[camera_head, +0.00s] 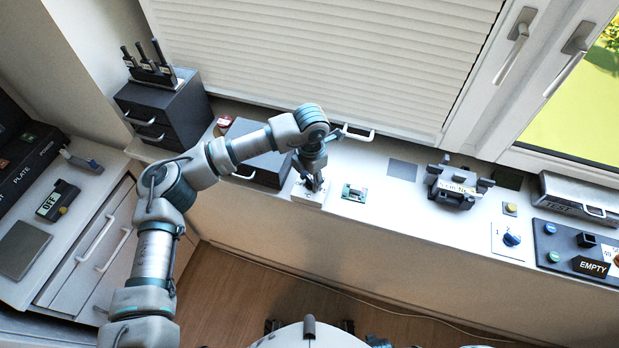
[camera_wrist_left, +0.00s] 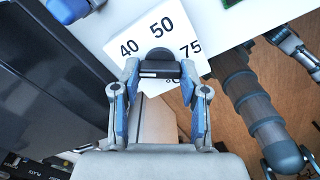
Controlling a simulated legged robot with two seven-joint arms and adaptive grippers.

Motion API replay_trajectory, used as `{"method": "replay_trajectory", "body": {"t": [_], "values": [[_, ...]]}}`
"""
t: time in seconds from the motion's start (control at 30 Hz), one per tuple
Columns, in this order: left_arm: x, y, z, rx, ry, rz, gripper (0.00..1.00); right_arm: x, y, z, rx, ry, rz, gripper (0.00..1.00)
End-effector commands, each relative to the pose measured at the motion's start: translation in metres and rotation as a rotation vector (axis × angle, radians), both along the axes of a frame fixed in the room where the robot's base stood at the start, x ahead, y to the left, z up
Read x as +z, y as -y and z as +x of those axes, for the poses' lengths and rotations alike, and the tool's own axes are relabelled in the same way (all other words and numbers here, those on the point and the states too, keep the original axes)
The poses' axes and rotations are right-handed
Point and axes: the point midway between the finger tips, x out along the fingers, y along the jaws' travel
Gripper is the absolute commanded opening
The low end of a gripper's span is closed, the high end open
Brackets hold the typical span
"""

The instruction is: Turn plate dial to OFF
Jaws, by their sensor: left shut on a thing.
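A white plate with a dark round dial stands on the white counter under my left gripper (camera_head: 313,184). In the left wrist view the dial plate (camera_wrist_left: 150,22) shows the numbers 40, 50 and 75. The dark dial (camera_wrist_left: 160,55) sits between the two fingertips of my left gripper (camera_wrist_left: 160,68), which is shut on it. The gripper covers part of the plate's lower markings, so an OFF mark cannot be read, and the dial's exact setting is unclear. In the head view the dial plate (camera_head: 306,197) is mostly covered by the gripper. My right gripper cannot be made out.
A dark drawer box (camera_head: 262,172) stands close left of the dial plate. A small green board (camera_head: 354,192) lies to its right.

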Motion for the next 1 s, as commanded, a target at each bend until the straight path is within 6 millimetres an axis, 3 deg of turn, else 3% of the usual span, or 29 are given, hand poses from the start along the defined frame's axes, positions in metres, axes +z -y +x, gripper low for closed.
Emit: {"method": "replay_trajectory", "body": {"t": [0.6, 1.0], "values": [[0.0012, 0.0000, 0.0027, 0.554, 0.006, -0.005, 0.09, 0.0039, -0.0013, 0.0049, -0.001, 0.000, 0.000, 0.40], [0.0022, -0.0009, 0.0039, 0.742, 0.007, -0.007, 0.09, 0.0045, -0.0012, 0.0060, -0.001, 0.002, 0.000, 0.40]]}}
